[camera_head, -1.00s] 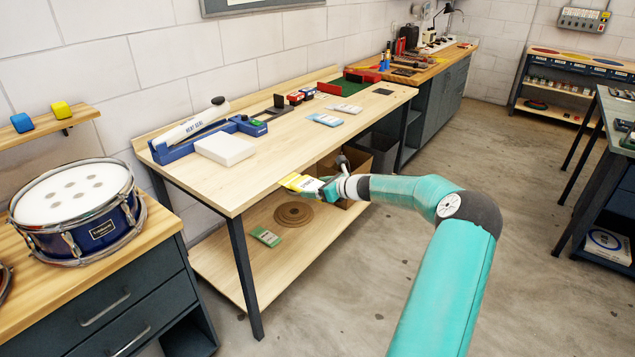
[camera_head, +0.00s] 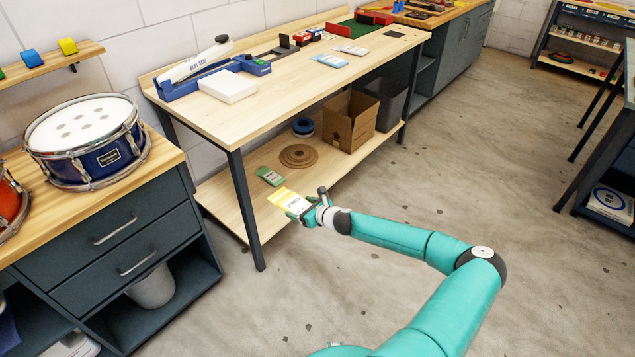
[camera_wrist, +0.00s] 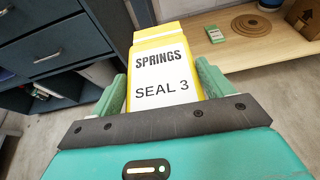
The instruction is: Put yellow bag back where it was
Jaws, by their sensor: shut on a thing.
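The yellow bag (camera_head: 290,200) has a white label, which reads "SPRINGS SEAL 3" in the wrist view (camera_wrist: 160,75). My gripper (camera_head: 304,210) is shut on the bag near its lower end. In the wrist view my green fingers (camera_wrist: 160,92) sit on both sides of it. The bag is held in the air in front of the bench's lower shelf (camera_head: 215,193). A green bag (camera_head: 270,176) lies flat on that shelf, and it also shows in the wrist view (camera_wrist: 214,34).
The bench leg (camera_head: 245,210) stands left of the bag. Light bags (camera_head: 330,60) and a heat sealer (camera_head: 195,68) are on the bench top.

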